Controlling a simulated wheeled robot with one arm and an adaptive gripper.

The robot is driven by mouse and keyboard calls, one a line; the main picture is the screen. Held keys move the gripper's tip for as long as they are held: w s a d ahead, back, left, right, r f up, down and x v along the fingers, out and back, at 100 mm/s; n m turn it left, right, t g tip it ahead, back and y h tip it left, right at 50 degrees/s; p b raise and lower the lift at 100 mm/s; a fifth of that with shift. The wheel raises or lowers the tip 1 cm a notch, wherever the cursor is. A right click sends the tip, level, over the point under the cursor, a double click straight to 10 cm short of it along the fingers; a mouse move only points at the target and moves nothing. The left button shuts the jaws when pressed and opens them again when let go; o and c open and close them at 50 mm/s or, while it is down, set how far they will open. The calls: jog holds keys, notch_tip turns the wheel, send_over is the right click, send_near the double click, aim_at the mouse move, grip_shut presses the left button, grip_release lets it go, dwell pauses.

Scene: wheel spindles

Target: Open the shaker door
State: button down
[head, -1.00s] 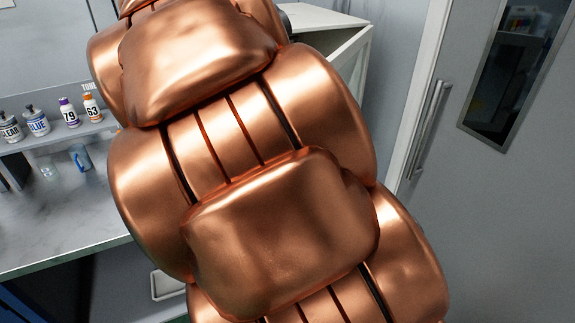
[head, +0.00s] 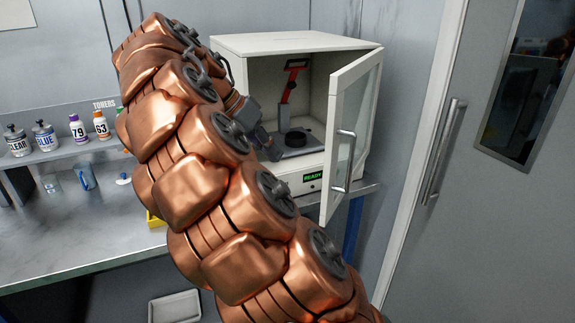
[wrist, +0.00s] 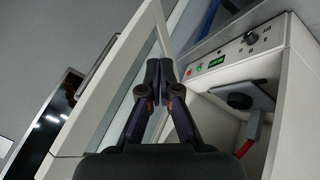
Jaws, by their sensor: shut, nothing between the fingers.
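The shaker is a white cabinet (head: 290,42) on the counter, with a green READY display on its front. Its glass-paned door (head: 352,120) stands swung wide open toward the right, with a metal bar handle (head: 345,160) on it. Inside are a red-and-grey clamp stand and a dark round part on a plate. My gripper (head: 273,152) is in front of the opening, left of the door and apart from the handle. In the wrist view my gripper (wrist: 161,72) is shut and empty, between the door (wrist: 110,75) and the cabinet front (wrist: 225,75).
Toner bottles (head: 78,128) stand on a shelf at the left. A blue mug (head: 86,177) and a yellow item (head: 155,219) are on the metal counter (head: 80,235). A grey room door (head: 480,220) with a long handle is at the right.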

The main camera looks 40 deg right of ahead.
jog(key=s+d+f+p, duration=0.3)
jog(key=s+d+f, duration=0.2)
jog(key=s+f, duration=0.1)
jog(key=shift+s+d+f, duration=0.3)
jog(key=shift+d+f, duration=0.05)
jog(key=shift+f, duration=0.15)
dwell(0.4)
jog(key=shift+s, duration=0.1)
dwell(0.3)
